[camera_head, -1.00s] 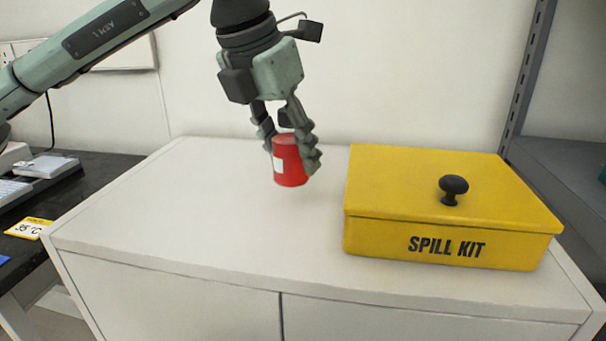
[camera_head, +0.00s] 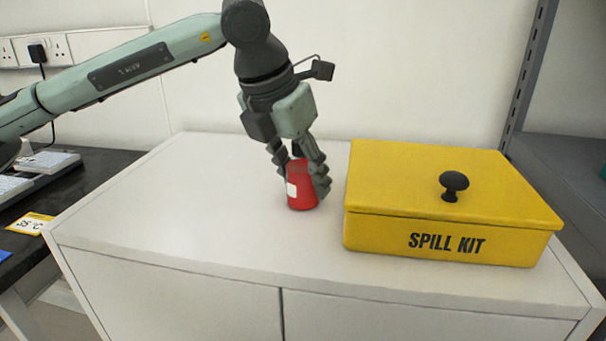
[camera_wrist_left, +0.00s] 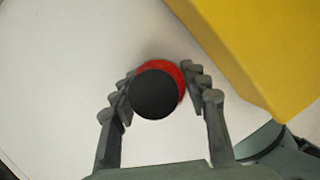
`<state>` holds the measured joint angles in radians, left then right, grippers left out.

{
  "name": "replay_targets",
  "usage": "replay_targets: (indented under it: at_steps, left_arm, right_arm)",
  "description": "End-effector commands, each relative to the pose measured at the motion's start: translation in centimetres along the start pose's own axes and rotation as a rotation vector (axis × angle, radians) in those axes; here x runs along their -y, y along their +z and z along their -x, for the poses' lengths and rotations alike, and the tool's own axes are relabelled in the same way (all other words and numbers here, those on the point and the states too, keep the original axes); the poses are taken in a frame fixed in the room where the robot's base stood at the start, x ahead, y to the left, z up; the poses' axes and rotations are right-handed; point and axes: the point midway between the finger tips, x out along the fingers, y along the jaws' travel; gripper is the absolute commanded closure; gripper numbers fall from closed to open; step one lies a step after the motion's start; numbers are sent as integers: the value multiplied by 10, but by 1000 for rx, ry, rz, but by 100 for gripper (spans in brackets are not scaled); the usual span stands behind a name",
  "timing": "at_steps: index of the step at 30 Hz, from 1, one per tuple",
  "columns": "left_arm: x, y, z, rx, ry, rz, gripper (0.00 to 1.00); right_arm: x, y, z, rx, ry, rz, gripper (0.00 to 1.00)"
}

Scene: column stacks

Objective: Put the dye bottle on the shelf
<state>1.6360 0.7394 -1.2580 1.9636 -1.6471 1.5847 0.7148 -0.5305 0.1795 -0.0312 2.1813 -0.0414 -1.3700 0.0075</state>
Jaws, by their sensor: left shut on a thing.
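The dye bottle (camera_head: 301,192) is red with a white label and stands upright at the white cabinet top, left of the yellow box. I cannot tell whether its base touches the surface. My left gripper (camera_head: 304,176) comes from above and is shut on the bottle, one finger on each side. In the left wrist view the bottle's black cap (camera_wrist_left: 154,94) and red shoulder (camera_wrist_left: 176,76) show between the fingers. A grey shelf (camera_head: 565,160) is partly in view at the right edge. My right gripper is not in view.
The yellow spill kit box (camera_head: 450,205) with a black knob stands close to the right of the gripper. The left part of the white cabinet top (camera_head: 170,220) is clear. A grey upright post (camera_head: 528,75) stands behind the box. A dark bench with a keyboard is at the left.

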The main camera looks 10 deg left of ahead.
Motion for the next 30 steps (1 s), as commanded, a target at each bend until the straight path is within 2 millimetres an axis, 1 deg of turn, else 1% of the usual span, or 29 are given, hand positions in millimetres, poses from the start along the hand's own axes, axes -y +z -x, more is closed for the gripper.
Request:
replay_targets:
  at_steps: [1, 2, 6, 7, 14, 18, 20, 23, 30]
  left_arm:
    - [0, 0, -1, 1, 0, 0, 90]
    - [0, 0, -1, 0, 0, 0, 54]
    - [0, 0, 0, 0, 0, 0, 37]
    - [0, 0, 0, 0, 0, 0, 35]
    - [0, 0, 0, 0, 0, 0, 35]
    - [0, 1, 3, 0, 0, 0, 35]
    - [0, 2, 7, 2, 0, 0, 35]
    - [0, 2, 25, 4, 1, 0, 35]
    - [0, 2, 79, 4, 1, 1, 35]
  right_arm:
    - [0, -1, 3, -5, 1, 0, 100]
    - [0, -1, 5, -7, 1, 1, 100]
    - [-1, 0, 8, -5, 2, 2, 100]
    - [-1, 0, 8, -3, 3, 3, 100]
    - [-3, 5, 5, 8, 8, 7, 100]
    - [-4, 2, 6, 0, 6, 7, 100]
    - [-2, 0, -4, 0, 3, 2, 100]
    - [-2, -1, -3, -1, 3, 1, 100]
    - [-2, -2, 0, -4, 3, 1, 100]
